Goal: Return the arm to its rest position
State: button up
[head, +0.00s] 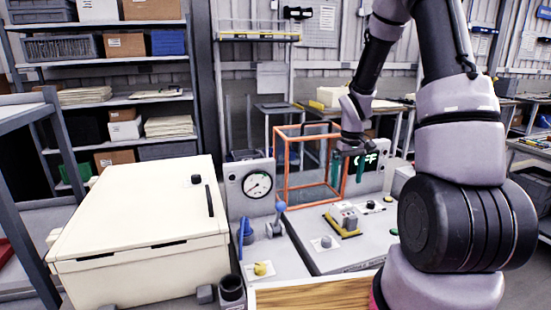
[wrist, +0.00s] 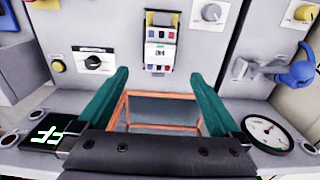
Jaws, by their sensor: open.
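My gripper (head: 338,170) hangs from my raised arm with its green fingers pointing down, in front of or inside the right part of an orange frame (head: 276,165); I cannot tell which. In the wrist view my gripper (wrist: 160,76) has its two fingers spread wide with nothing between them. The orange frame (wrist: 165,128) shows beyond and between the fingers there. The control panel lies ahead of the fingertips, apart from them. No screwdriver can be made out.
A dial gauge (head: 257,184) and a lit display reading OFF (head: 365,158) flank the frame. Knobs, a blue-handled lever (head: 280,207) and a yellow-edged switch block (head: 345,221) stand up from the panel. A cream box (head: 140,235) is at left, a wooden surface (head: 315,295) in front.

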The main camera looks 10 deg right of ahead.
notch_tip(320, 180, up, 10)
jog(key=s+a+m+t, duration=0.1)
jog(key=s+a+t, duration=0.1)
jog(key=s+a+r+m+t+y, duration=0.1)
jog(key=s+a+r+m+t, duration=0.1)
jog(key=s+r, duration=0.7)
jog(key=s+a+r+m+t+y, duration=0.1)
jog(key=s+a+r+m+t, duration=0.2)
jog(key=s+r, duration=0.6)
notch_tip(320, 180, up, 2)
jog(key=shift+s+a, duration=0.4)
